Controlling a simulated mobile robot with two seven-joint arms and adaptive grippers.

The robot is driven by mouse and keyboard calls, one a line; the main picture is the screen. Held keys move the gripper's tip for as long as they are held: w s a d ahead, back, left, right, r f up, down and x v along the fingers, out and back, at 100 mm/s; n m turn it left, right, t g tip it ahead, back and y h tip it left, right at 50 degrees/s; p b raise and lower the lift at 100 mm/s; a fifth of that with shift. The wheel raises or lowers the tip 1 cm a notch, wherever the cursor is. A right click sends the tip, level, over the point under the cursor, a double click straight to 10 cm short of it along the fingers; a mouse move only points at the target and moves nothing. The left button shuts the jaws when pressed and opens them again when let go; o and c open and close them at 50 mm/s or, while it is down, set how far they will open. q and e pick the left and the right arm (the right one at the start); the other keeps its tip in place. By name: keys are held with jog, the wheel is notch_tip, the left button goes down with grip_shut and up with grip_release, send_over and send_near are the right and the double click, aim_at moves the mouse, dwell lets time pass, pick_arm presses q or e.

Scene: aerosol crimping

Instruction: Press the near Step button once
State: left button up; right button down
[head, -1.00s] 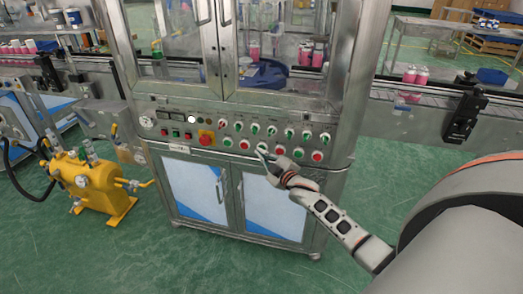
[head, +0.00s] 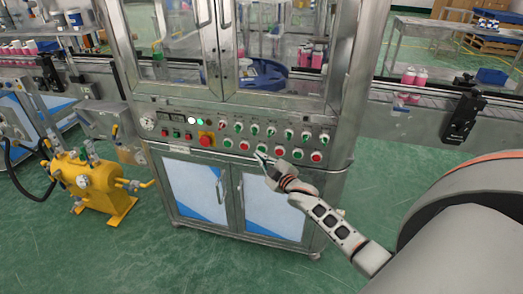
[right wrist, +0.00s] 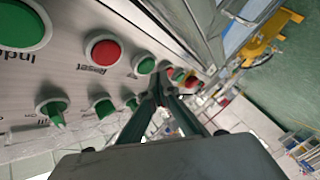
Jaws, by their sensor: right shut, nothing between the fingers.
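The control panel (head: 165,122) on the cabinet front carries rows of green and red buttons and switches. My right gripper (head: 260,157) is shut and empty, at the lower button row. It also shows in the right wrist view (right wrist: 159,90), its fingertips together just below a green button (right wrist: 143,64). I cannot tell whether they touch the panel. That button's label is too small to read, so I cannot confirm which one is Step. Beside it are a red button marked Reset (right wrist: 104,49) and a large green button marked Index (right wrist: 22,24). My left gripper is out of view.
A red emergency knob (head: 207,139) sticks out left of the button row. Cabinet doors (head: 195,188) lie below the panel and glass doors above. A yellow pump unit (head: 88,182) stands on the floor at left. Conveyors with pink cans run on both sides.

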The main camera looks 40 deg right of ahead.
jog(key=shift+f, duration=0.1)
jog(key=s+a+p, duration=0.2)
jog(key=s+a, duration=0.1)
jog(key=a, duration=0.1)
jog(key=shift+s, duration=0.15)
dwell(0.3)
jog(key=shift+d, duration=0.1)
dwell(0.8)
